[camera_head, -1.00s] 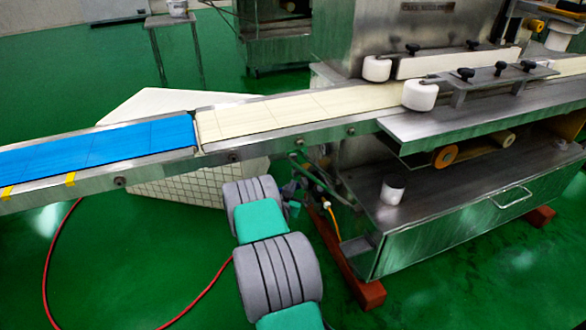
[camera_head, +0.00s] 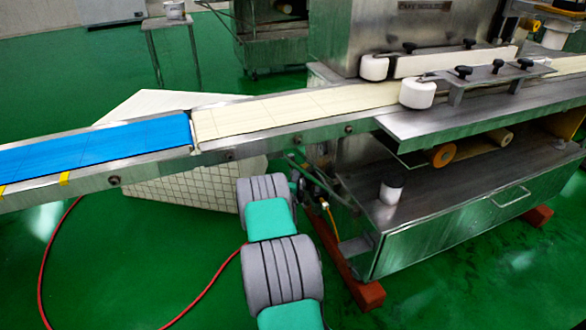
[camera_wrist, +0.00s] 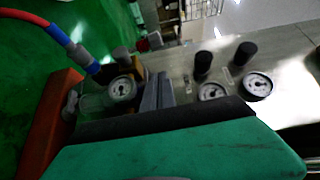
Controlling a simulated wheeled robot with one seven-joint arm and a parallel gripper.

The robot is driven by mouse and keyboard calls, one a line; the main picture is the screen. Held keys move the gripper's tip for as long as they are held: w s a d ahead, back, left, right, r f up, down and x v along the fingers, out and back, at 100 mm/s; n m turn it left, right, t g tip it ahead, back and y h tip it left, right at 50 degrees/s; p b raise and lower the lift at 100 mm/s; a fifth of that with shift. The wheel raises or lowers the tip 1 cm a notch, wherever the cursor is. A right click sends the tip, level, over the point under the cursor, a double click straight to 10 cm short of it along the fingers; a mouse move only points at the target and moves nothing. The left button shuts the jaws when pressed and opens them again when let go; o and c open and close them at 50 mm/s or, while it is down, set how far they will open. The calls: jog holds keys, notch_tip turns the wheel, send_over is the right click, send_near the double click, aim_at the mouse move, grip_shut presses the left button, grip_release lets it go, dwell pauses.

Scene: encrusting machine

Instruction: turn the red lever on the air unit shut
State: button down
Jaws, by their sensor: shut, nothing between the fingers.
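In the wrist view, the air unit (camera_wrist: 122,88) shows as a round gauge with a dark knob above it and a blue hose fitting at its left. A small reddish piece (camera_wrist: 142,45) lies just beyond the knob; I cannot tell whether it is the red lever. My gripper (camera_wrist: 158,88) shows as two dark fingers close together, with nothing between them, just right of the gauge. I cannot tell if they touch the unit. In the head view, the unit is small and dark under the conveyor, and my arm partly hides that area.
Two more gauges (camera_wrist: 228,91) with dark knobs sit on the steel panel to the right. A red hose (camera_wrist: 45,28) runs to the fitting. The conveyor (camera_head: 280,112) passes above my arm. The steel cabinet (camera_head: 450,235) stands at the right on red feet (camera_head: 365,292).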

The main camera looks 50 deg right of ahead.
jog(key=w+d+b, duration=0.2)
jog(key=w+d, duration=0.2)
jog(key=w, duration=0.1)
jog(key=shift+w, duration=0.15)
